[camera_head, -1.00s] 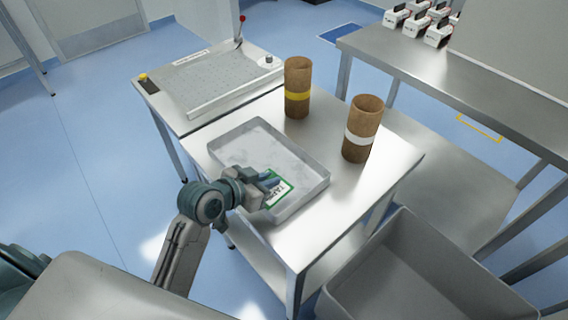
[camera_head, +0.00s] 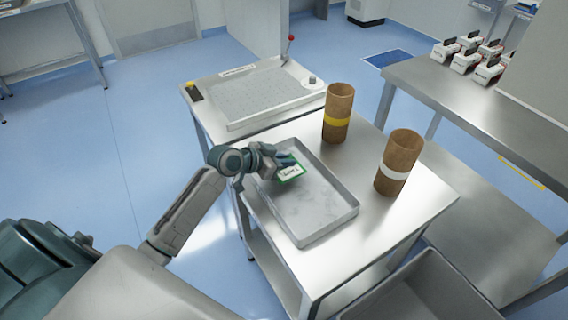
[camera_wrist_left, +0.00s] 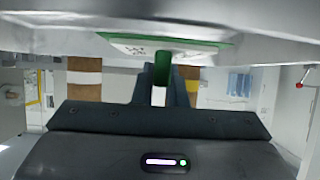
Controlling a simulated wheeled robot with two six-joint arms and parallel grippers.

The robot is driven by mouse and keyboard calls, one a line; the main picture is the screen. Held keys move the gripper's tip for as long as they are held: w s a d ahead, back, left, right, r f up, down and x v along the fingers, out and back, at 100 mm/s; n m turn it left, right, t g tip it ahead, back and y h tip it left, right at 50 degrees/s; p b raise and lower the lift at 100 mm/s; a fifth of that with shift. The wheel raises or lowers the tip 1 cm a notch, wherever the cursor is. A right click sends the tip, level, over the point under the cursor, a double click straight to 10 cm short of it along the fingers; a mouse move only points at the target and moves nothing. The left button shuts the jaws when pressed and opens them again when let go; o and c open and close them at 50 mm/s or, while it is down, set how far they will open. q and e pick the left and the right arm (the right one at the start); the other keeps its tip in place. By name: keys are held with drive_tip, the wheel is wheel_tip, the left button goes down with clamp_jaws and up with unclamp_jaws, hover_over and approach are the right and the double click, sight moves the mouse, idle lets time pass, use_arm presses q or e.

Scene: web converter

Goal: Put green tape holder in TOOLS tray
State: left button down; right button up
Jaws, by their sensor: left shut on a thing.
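The green tape holder looks like a flat white panel with a green edge (camera_head: 292,173) and dark lettering too small to read. My left gripper (camera_head: 283,163) is shut on it, over the left back part of a shallow grey metal tray (camera_head: 330,228). In the left wrist view a green tab (camera_wrist_left: 163,70) of the holder sits between the fingers, with its green-edged white face (camera_wrist_left: 145,48) beyond. I cannot tell whether the holder touches the tray floor. No TOOLS lettering is readable on the tray. My right gripper is out of view.
Two brown tubes, one with a yellow band (camera_head: 338,110) and one with a white band (camera_head: 399,160), stand on the table (camera_head: 415,205) right of the tray. A flat board machine with a red-knobbed lever (camera_head: 270,95) is behind. A grey bin (camera_head: 400,300) is front right.

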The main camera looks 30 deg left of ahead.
use_arm(q)
drive_tip(key=shift+w+a+f, duration=0.15)
drive_tip(key=shift+w+a, duration=0.25)
drive_tip(key=shift+a, duration=0.1)
drive_tip(key=shift+d+f+p, duration=0.1)
drive_tip(key=shift+f+p, duration=0.3)
drive_tip(key=shift+f, duration=1.5)
drive_tip(key=c, duration=1.5)
unclamp_jaws()
drive_tip(key=shift+r, duration=0.1)
drive_tip(key=shift+o, duration=0.2)
drive_tip(key=shift+b+v, duration=0.6)
drive_tip(key=shift+v, duration=5.45)
